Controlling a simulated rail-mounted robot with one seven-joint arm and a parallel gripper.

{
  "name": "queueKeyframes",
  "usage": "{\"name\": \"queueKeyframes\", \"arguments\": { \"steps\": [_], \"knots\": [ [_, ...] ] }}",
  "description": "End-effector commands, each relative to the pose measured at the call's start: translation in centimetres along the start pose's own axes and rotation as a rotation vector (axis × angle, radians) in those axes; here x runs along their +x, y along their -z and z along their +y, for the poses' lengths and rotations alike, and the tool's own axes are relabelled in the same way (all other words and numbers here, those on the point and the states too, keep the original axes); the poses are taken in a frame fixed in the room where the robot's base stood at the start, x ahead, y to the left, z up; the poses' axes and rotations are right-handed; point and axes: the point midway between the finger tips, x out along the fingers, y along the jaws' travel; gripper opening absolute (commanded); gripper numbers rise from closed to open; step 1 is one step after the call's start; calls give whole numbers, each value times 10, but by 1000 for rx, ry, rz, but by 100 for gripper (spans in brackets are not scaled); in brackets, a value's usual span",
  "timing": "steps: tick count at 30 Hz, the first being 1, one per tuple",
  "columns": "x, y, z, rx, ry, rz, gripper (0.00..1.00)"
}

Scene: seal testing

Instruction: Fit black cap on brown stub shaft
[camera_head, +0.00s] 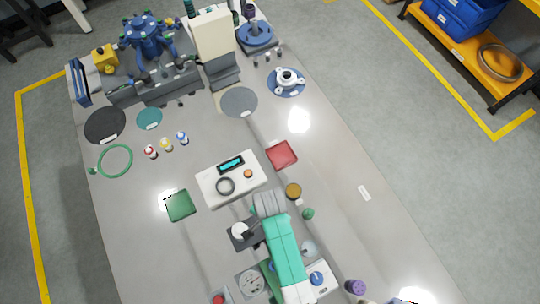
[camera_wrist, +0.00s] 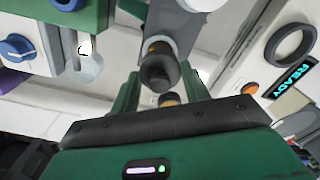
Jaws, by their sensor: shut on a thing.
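The black cap (camera_wrist: 158,72) is between the two green fingers of my gripper (camera_wrist: 158,88) in the wrist view. My gripper is shut on it.
A white box with a lit display (camera_head: 231,182) and a grey ring stands close by; its READY display (camera_wrist: 293,80) is at right in the wrist view. A green pad (camera_head: 180,205) and red pad (camera_head: 282,155) lie near. A purple-topped item (camera_head: 355,287) stands at the front right.

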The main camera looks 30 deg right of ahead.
Motion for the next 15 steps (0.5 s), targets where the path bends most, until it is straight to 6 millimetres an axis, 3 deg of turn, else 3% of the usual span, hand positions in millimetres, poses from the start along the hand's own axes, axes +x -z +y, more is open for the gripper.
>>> {"name": "queueKeyframes", "arguments": {
  "steps": [15],
  "knots": [
    [12,0,0,0,1,1,24]
  ]
}}
